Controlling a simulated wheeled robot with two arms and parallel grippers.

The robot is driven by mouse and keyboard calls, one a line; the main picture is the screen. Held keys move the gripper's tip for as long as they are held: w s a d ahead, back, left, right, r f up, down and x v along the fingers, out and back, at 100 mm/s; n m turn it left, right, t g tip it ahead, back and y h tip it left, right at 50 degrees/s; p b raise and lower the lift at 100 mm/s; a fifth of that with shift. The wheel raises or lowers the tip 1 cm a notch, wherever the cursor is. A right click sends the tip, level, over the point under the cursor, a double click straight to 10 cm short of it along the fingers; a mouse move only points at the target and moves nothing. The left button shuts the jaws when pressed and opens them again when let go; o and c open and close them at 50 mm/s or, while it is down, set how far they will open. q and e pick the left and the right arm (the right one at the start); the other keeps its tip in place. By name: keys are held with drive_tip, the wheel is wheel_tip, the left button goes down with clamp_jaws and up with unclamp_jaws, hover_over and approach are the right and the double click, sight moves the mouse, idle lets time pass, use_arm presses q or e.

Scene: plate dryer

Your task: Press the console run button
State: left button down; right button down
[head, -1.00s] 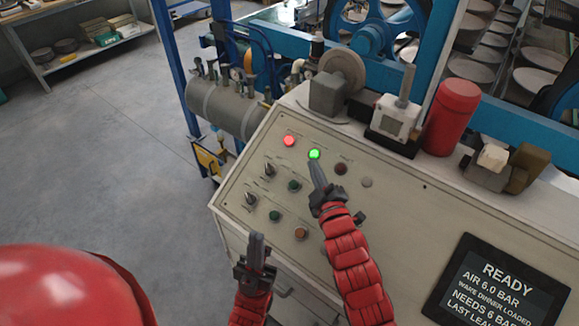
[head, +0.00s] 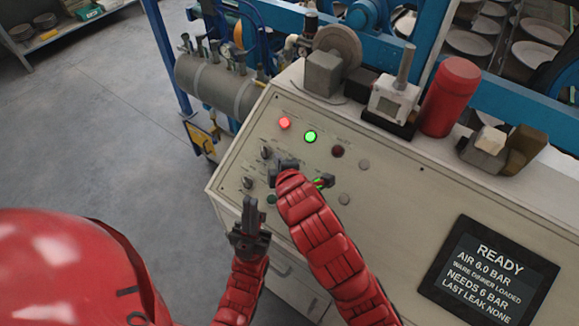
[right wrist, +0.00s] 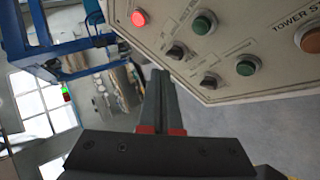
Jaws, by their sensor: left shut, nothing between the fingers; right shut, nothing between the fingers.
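The sloped console panel (head: 390,185) has a lit red lamp (head: 284,123), a lit green lamp (head: 310,136), knobs and push buttons. In the right wrist view two dark green buttons show, an upper one (right wrist: 205,22) and a lower one (right wrist: 246,65). Their labels are unreadable, so I cannot tell which button is run. My right gripper (head: 283,165) is over the panel's left part and hides the buttons there; its shut, empty fingers (right wrist: 160,75) show beside the panel edge in the wrist view. My left gripper (head: 250,212) is shut, upright, before the panel's lower-left edge.
A screen (head: 487,270) reads READY. A red cylinder (head: 450,97), a grey block (head: 323,73) and a gauge-like device (head: 392,98) stand along the console's top. A grey tank (head: 215,85) is behind left. Floor at left is open.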

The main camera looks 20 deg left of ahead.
drive_tip(key=w+f, duration=0.1)
drive_tip(key=f, duration=0.1)
drive_tip(key=w+d+f+b, duration=0.1)
drive_tip(key=f, duration=0.1)
drive_tip(key=w+f, duration=0.2)
drive_tip(key=f, duration=0.1)
drive_tip(key=shift+d, duration=0.2)
drive_tip(key=shift+s, duration=0.1)
drive_tip(key=shift+b, duration=0.3)
idle(1.4)
drive_tip(key=shift+w+d+f+b, duration=0.1)
drive_tip(key=shift+w+f+b, duration=0.15)
drive_tip(key=shift+f+b, duration=0.1)
drive_tip(key=shift+w+f, duration=0.15)
drive_tip(key=shift+f, duration=0.25)
idle(0.7)
drive_tip(key=shift+r, duration=0.15)
drive_tip(key=shift+s+r, duration=0.4)
drive_tip(key=shift+r, duration=0.25)
drive_tip(key=shift+r, duration=0.1)
drive_tip(key=shift+s+a+r, duration=0.15)
drive_tip(key=shift+s+r, duration=0.25)
drive_tip(key=shift+r, duration=0.3)
drive_tip(key=shift+s+a+r, duration=0.2)
drive_tip(key=shift+s+r, duration=0.15)
drive_tip(key=shift+r, duration=0.3)
drive_tip(key=shift+s+a+r, duration=0.15)
drive_tip(key=shift+s+r, duration=0.25)
drive_tip(key=shift+r, duration=0.3)
